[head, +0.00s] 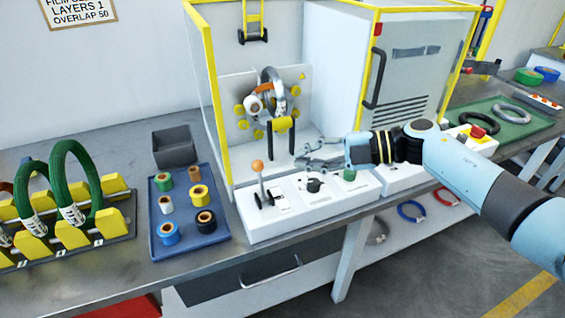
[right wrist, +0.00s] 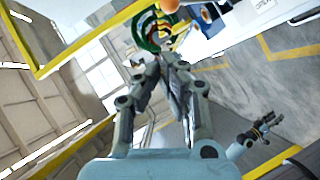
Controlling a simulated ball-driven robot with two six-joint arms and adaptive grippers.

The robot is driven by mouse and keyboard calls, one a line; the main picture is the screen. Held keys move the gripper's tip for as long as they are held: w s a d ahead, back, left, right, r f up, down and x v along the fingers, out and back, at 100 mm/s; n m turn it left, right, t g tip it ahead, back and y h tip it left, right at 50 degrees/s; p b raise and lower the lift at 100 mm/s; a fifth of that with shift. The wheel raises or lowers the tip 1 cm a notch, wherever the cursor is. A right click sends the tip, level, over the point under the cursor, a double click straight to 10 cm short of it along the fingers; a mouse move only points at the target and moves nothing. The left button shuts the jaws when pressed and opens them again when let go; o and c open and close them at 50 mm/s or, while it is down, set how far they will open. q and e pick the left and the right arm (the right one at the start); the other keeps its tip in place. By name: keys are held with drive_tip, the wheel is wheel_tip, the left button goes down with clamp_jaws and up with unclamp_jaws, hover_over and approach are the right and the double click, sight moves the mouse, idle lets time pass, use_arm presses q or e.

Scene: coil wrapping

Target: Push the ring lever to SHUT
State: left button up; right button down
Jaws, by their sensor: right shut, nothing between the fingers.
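The ring lever, with an orange ball knob (head: 258,167) on a grey stem, stands near upright on the left part of the white control panel (head: 300,222). Small labels beside its base are too small to read. My right gripper (head: 301,164) reaches in from the right, above the panel. It is shut and empty, to the right of the knob and apart from it. In the right wrist view its fingers (right wrist: 172,62) come together below an orange ball (right wrist: 170,5) cut by the top edge. What looks like my left gripper (right wrist: 262,128) shows small there; its jaws are unclear.
A black knob (head: 314,185) and a green button (head: 349,175) sit right of the lever. Behind is the ring machine (head: 270,95) with a grey coil, between yellow frame posts. A blue tray (head: 184,185) of tape rolls lies to the left.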

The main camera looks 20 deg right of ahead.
use_arm(q)
drive_tip(key=shift+w+d+f, duration=0.15)
drive_tip(key=shift+w+f, duration=0.1)
drive_tip(key=shift+w, duration=0.45)
use_arm(e)
drive_tip(key=v, duration=0.3)
drive_tip(key=shift+s+r, duration=0.3)
